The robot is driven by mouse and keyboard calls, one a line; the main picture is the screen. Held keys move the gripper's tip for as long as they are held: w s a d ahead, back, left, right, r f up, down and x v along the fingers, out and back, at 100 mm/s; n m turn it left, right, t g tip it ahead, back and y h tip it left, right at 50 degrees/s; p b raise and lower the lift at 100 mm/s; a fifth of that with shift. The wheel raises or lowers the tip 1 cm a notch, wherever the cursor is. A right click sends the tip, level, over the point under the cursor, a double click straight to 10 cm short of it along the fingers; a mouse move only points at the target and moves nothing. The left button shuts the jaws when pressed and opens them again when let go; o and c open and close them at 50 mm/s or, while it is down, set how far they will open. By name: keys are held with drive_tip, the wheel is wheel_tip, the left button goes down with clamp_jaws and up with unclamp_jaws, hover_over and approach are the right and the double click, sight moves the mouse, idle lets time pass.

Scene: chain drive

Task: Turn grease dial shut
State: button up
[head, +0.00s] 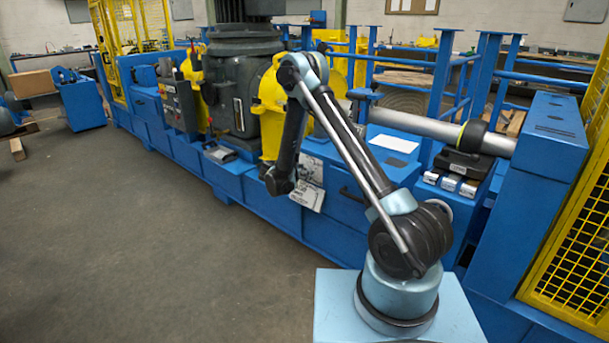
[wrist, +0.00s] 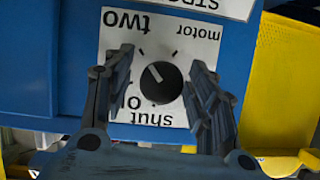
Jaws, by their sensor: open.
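In the wrist view a round black dial (wrist: 161,83) with a pale pointer line sits on a white plate (wrist: 185,32) on a blue panel. The pointer line aims up and left in the picture, away from the "shut" word below the dial. My gripper (wrist: 163,70) is open, one finger on each side of the dial, with gaps showing. In the head view my gripper (head: 278,182) is beside the blue machine base; the dial cannot be made out there.
Part of another white sign (wrist: 215,6) shows beyond the dial plate. Yellow metal (wrist: 283,85) stands to the right in the wrist view. In the head view the long blue machine base (head: 335,205) carries a big grey motor (head: 240,85). The floor (head: 150,240) in front is clear.

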drive_tip(key=shift+c, duration=0.2)
drive_tip(key=c, duration=1)
drive_tip(key=shift+c, duration=0.2)
